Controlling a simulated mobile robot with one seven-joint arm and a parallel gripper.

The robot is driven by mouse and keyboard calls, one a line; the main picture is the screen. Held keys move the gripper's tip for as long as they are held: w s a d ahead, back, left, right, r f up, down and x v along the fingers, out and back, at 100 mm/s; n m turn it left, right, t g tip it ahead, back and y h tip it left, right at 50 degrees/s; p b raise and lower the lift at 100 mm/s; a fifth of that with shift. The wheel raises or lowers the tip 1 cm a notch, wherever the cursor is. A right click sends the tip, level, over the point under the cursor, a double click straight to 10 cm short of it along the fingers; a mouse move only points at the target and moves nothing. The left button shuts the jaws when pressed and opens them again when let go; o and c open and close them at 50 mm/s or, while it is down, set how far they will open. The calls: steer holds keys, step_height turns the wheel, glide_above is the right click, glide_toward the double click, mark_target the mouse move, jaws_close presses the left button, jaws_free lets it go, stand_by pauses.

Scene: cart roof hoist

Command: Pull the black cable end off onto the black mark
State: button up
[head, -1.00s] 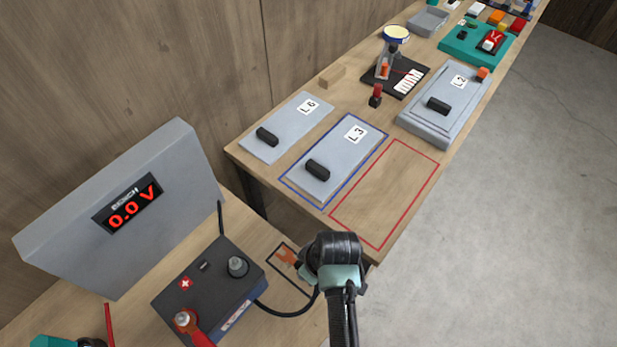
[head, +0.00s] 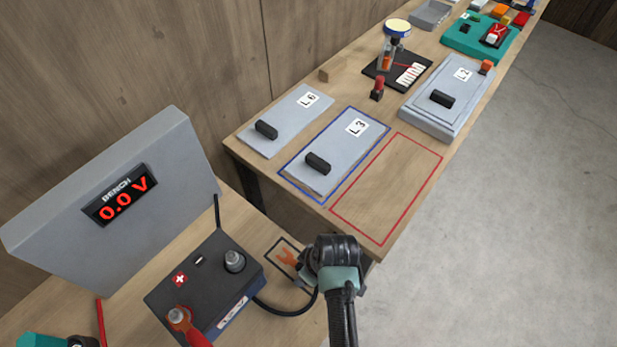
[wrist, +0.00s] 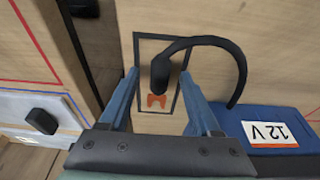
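The battery (head: 205,285) has a bare grey post (head: 234,261).
A red clamp (head: 180,318) sits on the battery's other post. A bench meter (head: 110,210) reading 0.0 V stands behind. Across a gap, another bench holds grey lidded plates (head: 330,160) and an empty red-outlined area (head: 390,190).

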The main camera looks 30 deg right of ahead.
steer(key=v, duration=1.3)
steer(key=shift+b, duration=0.45)
steer(key=w+a+r+m+t+h, duration=0.1)
steer(key=w+r+t+h, duration=0.1)
steer(key=w+r+t, duration=0.55)
steer(key=w+r+t+h, duration=0.1)
steer(key=w+r+t, duration=0.1)
steer(key=w+r, duration=1)
steer(key=s+a+r+m+t, duration=0.1)
steer(key=a+r+t, duration=0.2)
steer(key=r, duration=0.8)
steer(key=s+a+r+t, duration=0.1)
steer(key=a+r+t, duration=0.25)
steer(key=r, duration=0.65)
steer(key=s+a+r+m+t+y, duration=0.1)
steer(key=s+a+r+t, duration=0.2)
steer(key=r, duration=0.7)
steer(key=s+a+r+m+t+y+b, duration=0.1)
steer(key=s+a+r+t, duration=0.3)
steer(key=s+r, duration=0.4)
step_height(320, 180, up, 2)
steer(key=shift+a+r+t, duration=0.2)
steer(key=shift+r+t, duration=0.05)
steer(key=shift+t, duration=0.65)
